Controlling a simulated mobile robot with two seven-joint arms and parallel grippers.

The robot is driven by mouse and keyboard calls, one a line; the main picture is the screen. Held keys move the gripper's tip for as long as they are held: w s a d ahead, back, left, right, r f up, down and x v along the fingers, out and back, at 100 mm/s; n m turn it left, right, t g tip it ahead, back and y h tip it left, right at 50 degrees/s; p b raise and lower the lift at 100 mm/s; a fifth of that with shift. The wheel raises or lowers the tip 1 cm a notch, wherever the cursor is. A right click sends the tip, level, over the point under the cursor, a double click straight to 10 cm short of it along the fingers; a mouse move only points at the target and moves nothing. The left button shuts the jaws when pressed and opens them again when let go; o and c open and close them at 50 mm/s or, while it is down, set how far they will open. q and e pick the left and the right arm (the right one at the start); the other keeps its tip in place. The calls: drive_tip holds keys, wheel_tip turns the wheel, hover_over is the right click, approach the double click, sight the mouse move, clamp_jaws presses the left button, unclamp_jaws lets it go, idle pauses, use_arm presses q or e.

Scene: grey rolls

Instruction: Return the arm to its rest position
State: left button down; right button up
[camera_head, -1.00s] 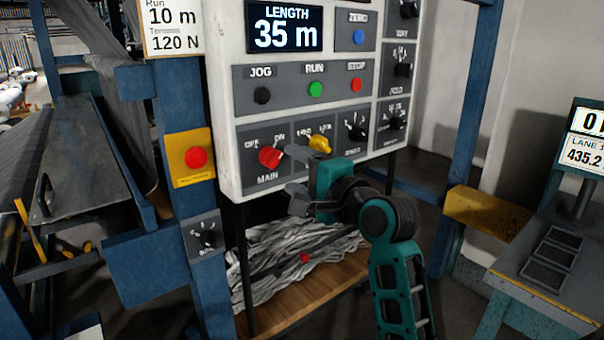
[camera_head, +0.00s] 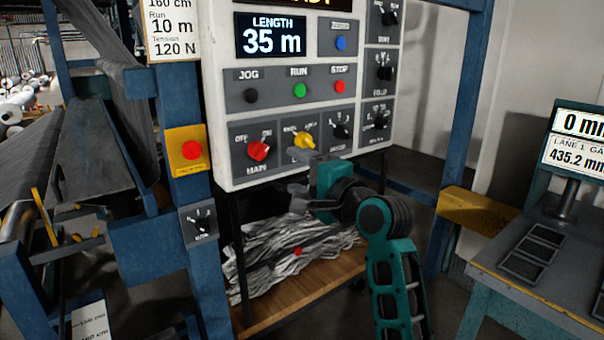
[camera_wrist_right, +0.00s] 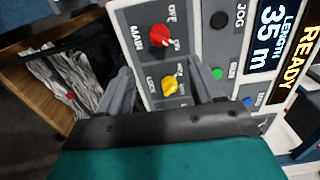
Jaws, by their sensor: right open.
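My right arm comes up from the lower right in the head view, with its teal and black links bent in front of the control panel (camera_head: 215,100). My right gripper (camera_head: 298,172) is open and empty, in front of the panel's lower edge and just below the yellow knob (camera_head: 304,140). In the right wrist view the open fingers of the right gripper (camera_wrist_right: 160,88) appear on either side of the yellow knob (camera_wrist_right: 169,87); I cannot tell the exact gap to it. The red MAIN knob (camera_head: 259,150) points toward ON. My left gripper is not in view.
Below the panel, a wooden shelf (camera_head: 300,290) holds crumpled grey strips (camera_head: 275,268). A blue post with a red stop button (camera_head: 191,150) stands left. A yellow beam (camera_head: 480,210) and a workbench with a display (camera_head: 575,140) stand right. The panel display reads READY (camera_wrist_right: 290,75).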

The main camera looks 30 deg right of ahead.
idle(0.4)
drive_tip(key=s+a+f+n+g, duration=0.2)
drive_tip(key=f+n, duration=0.2)
drive_tip(key=f, duration=0.7)
drive_tip(key=s+a+f+n+g, duration=0.2)
drive_tip(key=s+f+n, duration=0.15)
drive_tip(key=f, duration=0.65)
drive_tip(key=s+a+f+n+g, duration=0.1)
drive_tip(key=s+a+f+n, duration=0.3)
drive_tip(key=s+f+n, duration=0.2)
drive_tip(key=s+a+f+n+g, duration=0.2)
drive_tip(key=s+a+f+n, duration=0.2)
drive_tip(key=s+f, duration=0.7)
drive_tip(key=shift+f+n, duration=0.65)
drive_tip(key=shift+n, duration=0.4)
